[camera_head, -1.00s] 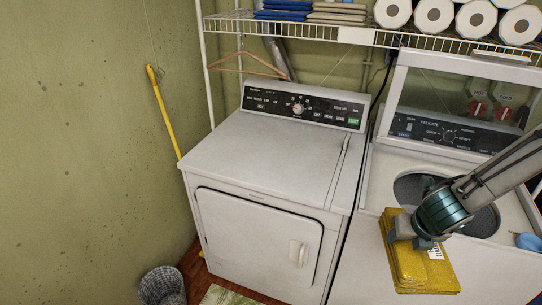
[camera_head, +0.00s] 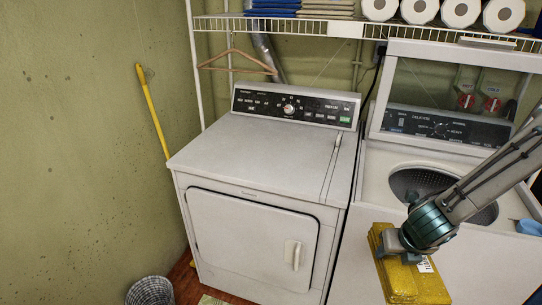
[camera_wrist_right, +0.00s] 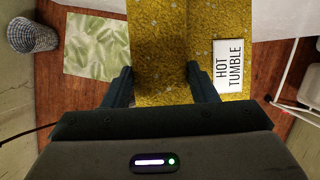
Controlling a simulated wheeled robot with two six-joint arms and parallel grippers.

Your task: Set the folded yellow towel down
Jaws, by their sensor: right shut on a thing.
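The folded yellow towel (camera_head: 402,276) hangs in my right gripper (camera_head: 398,243), in front of the washer at the lower right of the head view. My right gripper is shut on it. In the right wrist view the towel (camera_wrist_right: 158,60) shows between the two dark fingers (camera_wrist_right: 160,88), with a white tag reading "HOT TUMBLE" (camera_wrist_right: 229,68) on its right part. The towel is held in the air, with the floor visible below it. My left gripper is not in view.
A white dryer (camera_head: 265,160) with a clear top stands left of the open-lidded washer (camera_head: 372,185). A wire shelf (camera_head: 270,27) with folded cloths and paper rolls (camera_head: 461,12) runs above. A wire basket (camera_head: 150,291) and a leaf-patterned mat (camera_wrist_right: 93,45) are on the floor.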

